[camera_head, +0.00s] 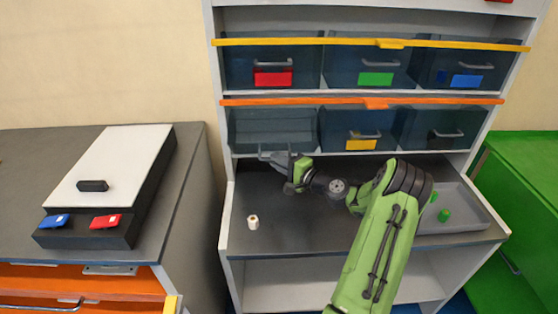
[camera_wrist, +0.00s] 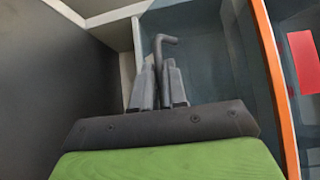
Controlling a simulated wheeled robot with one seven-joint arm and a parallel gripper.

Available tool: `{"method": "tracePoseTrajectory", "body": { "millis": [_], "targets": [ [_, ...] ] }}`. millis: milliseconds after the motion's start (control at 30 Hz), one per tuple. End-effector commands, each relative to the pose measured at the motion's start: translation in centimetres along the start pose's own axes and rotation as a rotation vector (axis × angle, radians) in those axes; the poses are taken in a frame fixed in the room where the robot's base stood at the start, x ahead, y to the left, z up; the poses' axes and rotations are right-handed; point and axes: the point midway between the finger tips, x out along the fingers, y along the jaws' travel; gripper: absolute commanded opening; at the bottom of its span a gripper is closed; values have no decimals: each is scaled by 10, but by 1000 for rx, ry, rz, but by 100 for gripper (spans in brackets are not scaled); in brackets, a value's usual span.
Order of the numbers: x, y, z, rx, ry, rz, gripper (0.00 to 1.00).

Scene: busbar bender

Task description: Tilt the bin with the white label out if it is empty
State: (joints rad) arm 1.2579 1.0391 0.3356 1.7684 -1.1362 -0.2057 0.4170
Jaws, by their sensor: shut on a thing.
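The lower row of the cabinet holds three dark see-through bins. The left one (camera_head: 270,126) shows no label in either view. Its handle (camera_head: 266,155) sits lower and farther out than the other handles in that row, and the bin looks tilted outward. I see nothing inside the part in view. My gripper (camera_head: 287,163) is shut on this handle. In the wrist view, the bent handle (camera_wrist: 166,42) stands up between the fingers of my gripper (camera_wrist: 159,88). The middle bin (camera_head: 348,128) has a yellow label. The right bin (camera_head: 428,128) has a dark label.
Bins with red (camera_head: 273,78), green (camera_head: 376,79) and blue (camera_head: 466,81) labels fill the upper row. A small white cylinder (camera_head: 253,222) stands on the grey counter (camera_head: 300,235). A grey tray (camera_head: 470,212) with green pieces is at the right, partly behind my arm.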

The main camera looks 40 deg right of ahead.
Motion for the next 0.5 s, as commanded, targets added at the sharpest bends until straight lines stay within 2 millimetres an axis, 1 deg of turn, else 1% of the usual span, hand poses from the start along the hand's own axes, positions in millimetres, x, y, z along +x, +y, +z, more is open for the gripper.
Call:
{"method": "tracePoseTrajectory", "body": {
  "millis": [33, 500],
  "targets": [
    [0, 6, -3, -2, 9, 8, 0],
    [0, 11, -3, 2, 9, 12, 0]
  ]
}}
